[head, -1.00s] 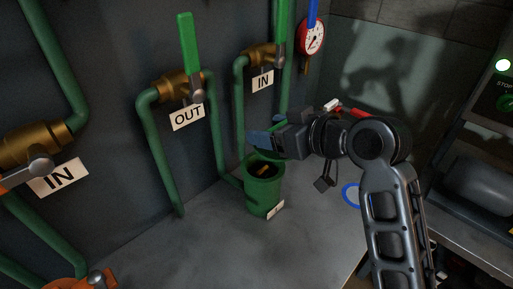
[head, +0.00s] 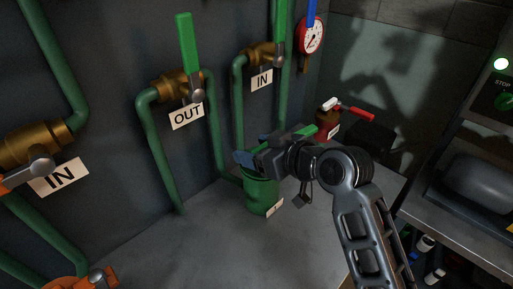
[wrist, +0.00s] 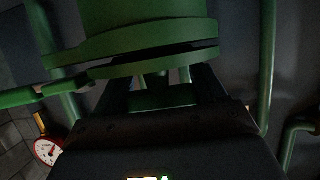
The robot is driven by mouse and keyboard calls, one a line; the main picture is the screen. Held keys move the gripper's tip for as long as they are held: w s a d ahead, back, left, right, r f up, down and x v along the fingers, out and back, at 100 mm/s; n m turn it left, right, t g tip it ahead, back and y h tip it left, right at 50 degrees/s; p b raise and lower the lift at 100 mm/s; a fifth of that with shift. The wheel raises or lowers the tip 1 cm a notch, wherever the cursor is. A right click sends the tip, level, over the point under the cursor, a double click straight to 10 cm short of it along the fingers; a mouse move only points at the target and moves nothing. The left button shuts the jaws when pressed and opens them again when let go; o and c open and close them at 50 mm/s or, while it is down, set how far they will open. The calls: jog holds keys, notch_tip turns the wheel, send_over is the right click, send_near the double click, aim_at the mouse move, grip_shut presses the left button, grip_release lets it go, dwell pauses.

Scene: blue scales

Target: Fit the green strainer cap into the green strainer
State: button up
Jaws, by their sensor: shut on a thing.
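The green strainer (head: 262,197) stands upright at the foot of the pipes in the head view. My gripper (head: 246,159) is over its top and hides the opening. In the wrist view, which looks upside down, the strainer's green body (wrist: 145,15) fills the top. The green cap (wrist: 150,65) is a disc at its rim, with a dark wedge-shaped gap between them on one side, so the cap looks slightly tilted. My gripper also shows there (wrist: 160,82), its fingers shut on the cap's narrow middle part. Full seating of the cap cannot be told.
Green pipes (head: 157,165) with brass valves stand along the wall behind. A gauge (head: 312,36) hangs above. A metal bench (head: 470,190) is at the right. The grey surface in front of the strainer is clear.

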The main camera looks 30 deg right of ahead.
jog(key=shift+f, duration=0.15)
jog(key=o, duration=1.4)
jog(key=shift+r, duration=0.3)
jog(key=v, duration=1.2)
jog(key=shift+b, duration=0.35)
jog(key=shift+f, duration=0.1)
